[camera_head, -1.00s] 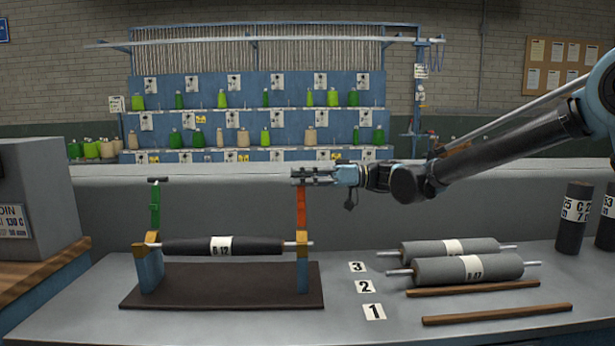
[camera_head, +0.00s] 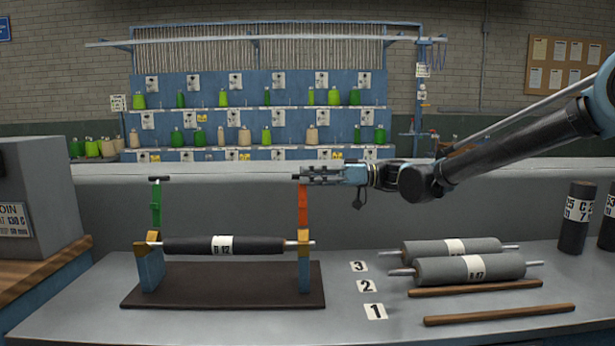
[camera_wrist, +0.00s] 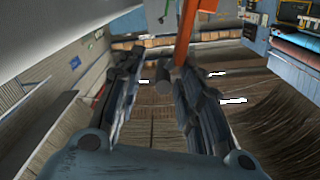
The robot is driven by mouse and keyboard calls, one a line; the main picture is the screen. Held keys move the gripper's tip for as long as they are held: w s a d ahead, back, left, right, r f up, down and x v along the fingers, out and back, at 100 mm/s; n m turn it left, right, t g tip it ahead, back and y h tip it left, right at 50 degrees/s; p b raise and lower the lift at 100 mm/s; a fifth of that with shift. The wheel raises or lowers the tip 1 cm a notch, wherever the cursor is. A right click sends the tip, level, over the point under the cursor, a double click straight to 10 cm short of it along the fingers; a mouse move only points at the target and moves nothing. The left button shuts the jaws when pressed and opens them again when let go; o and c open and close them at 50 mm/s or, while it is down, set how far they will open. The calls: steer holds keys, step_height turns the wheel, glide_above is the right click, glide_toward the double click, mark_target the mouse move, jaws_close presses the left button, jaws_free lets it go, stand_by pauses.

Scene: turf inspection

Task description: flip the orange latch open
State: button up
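The orange latch (camera_head: 303,205) stands upright on the right post of the roller stand, with a dark cross handle at its top. My gripper (camera_head: 307,174) comes in from the right at the height of that handle, its fingertips beside or around it. In the wrist view the two fingers (camera_wrist: 160,62) are apart, with the dark handle end in the gap. The orange latch (camera_wrist: 184,32) runs up by the right finger there. Whether a finger touches the handle cannot be told. The dark roller (camera_head: 190,245) lies across both posts.
A green latch (camera_head: 155,207) stands upright on the left post. The stand sits on a dark base plate (camera_head: 220,287). Grey rollers (camera_head: 470,268) and wooden strips (camera_head: 500,314) lie at the right, past number cards (camera_head: 366,286). Dark upright rolls (camera_head: 575,217) stand far right.

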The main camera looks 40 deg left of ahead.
steer(key=v, duration=1)
steer(key=shift+w, duration=0.1)
steer(key=w+d+f+m+t+h, duration=0.1)
steer(key=w+d+f+m+t, duration=0.25)
steer(key=d, duration=0.75)
steer(key=w+d+f+m+t+h, duration=0.1)
steer(key=w+d+f+m+t, duration=0.3)
steer(key=d, duration=0.7)
steer(key=w+d+f+m+t+h, duration=0.1)
steer(key=w+d+f+m+t, duration=0.3)
steer(key=d, duration=0.7)
steer(key=s+d+f+m+t+h, duration=0.1)
steer(key=d+f, duration=0.5)
steer(key=d, duration=0.6)
steer(key=s+d+f+m+t+h, duration=0.1)
steer(key=s+d+f+m+h, duration=0.3)
steer(key=d, duration=0.8)
steer(key=s+d+f+m+t+h, duration=0.1)
steer(key=s+d+f+m+h, duration=0.2)
steer(key=d+f+m, duration=0.3)
steer(key=d+f+h, duration=0.1)
steer(key=d+f, duration=0.2)
steer(key=d, duration=0.4)
steer(key=shift+f+h, duration=0.25)
steer(key=shift+h, duration=0.15)
steer(key=shift+s+t, duration=0.15)
steer(key=shift+t, duration=0.1)
